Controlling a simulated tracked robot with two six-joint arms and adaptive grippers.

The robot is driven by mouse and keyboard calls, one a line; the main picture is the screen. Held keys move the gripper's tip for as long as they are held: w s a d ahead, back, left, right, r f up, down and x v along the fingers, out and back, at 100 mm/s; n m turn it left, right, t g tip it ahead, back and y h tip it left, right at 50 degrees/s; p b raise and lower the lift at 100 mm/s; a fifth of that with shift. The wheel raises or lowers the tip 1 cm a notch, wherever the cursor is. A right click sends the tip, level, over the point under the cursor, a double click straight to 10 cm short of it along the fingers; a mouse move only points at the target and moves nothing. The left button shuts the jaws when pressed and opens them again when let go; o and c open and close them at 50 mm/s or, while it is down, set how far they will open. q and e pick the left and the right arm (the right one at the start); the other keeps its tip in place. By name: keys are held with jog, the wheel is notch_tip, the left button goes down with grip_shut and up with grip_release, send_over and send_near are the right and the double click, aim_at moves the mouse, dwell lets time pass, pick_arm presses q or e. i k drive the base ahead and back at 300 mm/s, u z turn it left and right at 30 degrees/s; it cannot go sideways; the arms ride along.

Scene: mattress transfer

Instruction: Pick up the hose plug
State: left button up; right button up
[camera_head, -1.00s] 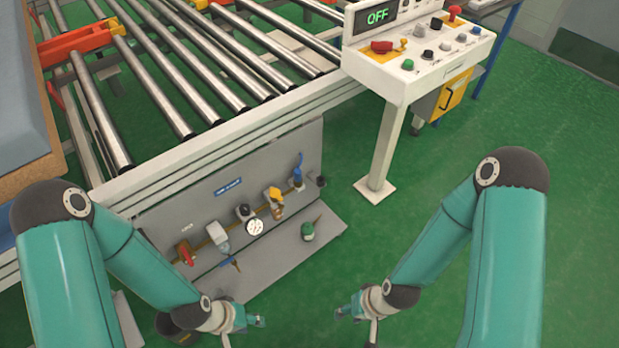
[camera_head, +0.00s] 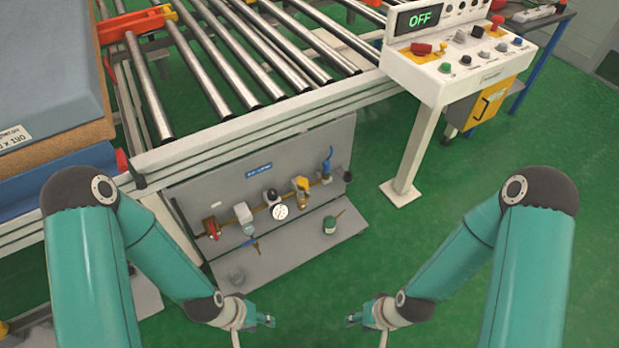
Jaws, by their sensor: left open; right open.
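An air-line panel (camera_head: 200,192) stands under the roller conveyor. Its pipe carries a red-handled valve (camera_head: 211,229), a white-topped filter (camera_head: 243,213), a round gauge (camera_head: 280,212), a yellow fitting (camera_head: 302,186), a blue fitting (camera_head: 326,166) and a black end piece (camera_head: 348,177). I cannot tell which small part is the hose plug. A thin blue-and-brass piece (camera_head: 250,242) shows below the filter. My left gripper (camera_head: 269,320) is open and empty, low in front of the panel's shelf. My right gripper (camera_head: 350,320) is open and empty, to its right, over the green floor.
A white control console (camera_head: 455,85) showing OFF stands at the right on a post. A mattress stack (camera_head: 50,80) is at the left. Green floor is clear at the right.

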aim_at(326, 169)
jog(key=k, duration=0.65)
jog(key=i, duration=1)
jog(key=z, duration=2.3)
jog(key=i, duration=0.2)
jog(key=z, duration=0.2)
